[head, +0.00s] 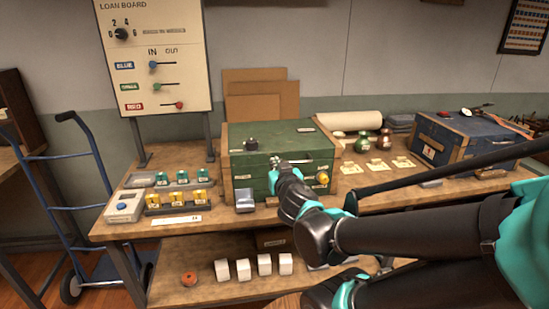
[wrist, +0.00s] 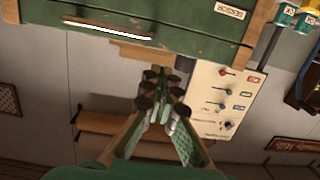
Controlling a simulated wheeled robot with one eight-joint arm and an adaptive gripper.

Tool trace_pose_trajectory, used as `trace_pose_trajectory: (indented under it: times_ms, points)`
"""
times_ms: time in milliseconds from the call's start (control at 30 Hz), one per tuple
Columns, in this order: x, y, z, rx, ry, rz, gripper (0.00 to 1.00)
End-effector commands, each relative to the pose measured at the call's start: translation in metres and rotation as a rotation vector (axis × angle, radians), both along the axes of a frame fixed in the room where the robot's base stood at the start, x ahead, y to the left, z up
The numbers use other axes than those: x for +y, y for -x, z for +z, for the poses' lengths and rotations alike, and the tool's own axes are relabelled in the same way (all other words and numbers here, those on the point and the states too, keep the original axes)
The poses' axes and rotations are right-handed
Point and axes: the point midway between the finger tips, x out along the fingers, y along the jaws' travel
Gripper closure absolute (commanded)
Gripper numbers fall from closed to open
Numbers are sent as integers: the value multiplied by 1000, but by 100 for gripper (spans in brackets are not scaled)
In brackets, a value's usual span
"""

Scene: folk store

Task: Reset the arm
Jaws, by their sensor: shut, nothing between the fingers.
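My arm reaches in from the right in the head view. My gripper (head: 284,165) is in front of the green wooden box (head: 262,139), near its front face; I cannot tell whether it touches. In the wrist view the gripper (wrist: 159,76) shows with its fingers together and nothing between them. The green box (wrist: 190,25) fills the top of that view, with a pale handle bar (wrist: 107,28) and a label (wrist: 229,11). The gripper and forearm hide part of the box front and of the bench in the head view.
The loan board (head: 155,60) stands at the back left; it also shows in the wrist view (wrist: 222,100). Yellow and green blocks in trays (head: 175,200) are left of the box. A blue box (head: 450,140) is at right. White cubes (head: 243,269) sit on the lower shelf.

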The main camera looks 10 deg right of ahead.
Motion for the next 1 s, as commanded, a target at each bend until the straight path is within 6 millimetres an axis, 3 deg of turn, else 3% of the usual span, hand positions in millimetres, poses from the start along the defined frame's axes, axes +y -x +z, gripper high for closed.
trace_pose_trajectory:
  times_ms: [133, 267, 400, 500, 600, 700, 800, 1000]
  points:
    - [-10, 3, -7, 22, 5, -32, 100]
    - [-45, 7, -34, 132, 22, -146, 100]
    - [-88, 30, -91, 386, 46, -272, 100]
    - [-99, 58, -133, 599, 50, -288, 100]
    - [-94, 87, -168, 792, 40, -240, 100]
    - [-81, 112, -189, 935, 23, -158, 100]
    - [-69, 128, -200, 1022, 10, -84, 100]
    - [-59, 139, -205, 1073, 0, -24, 100]
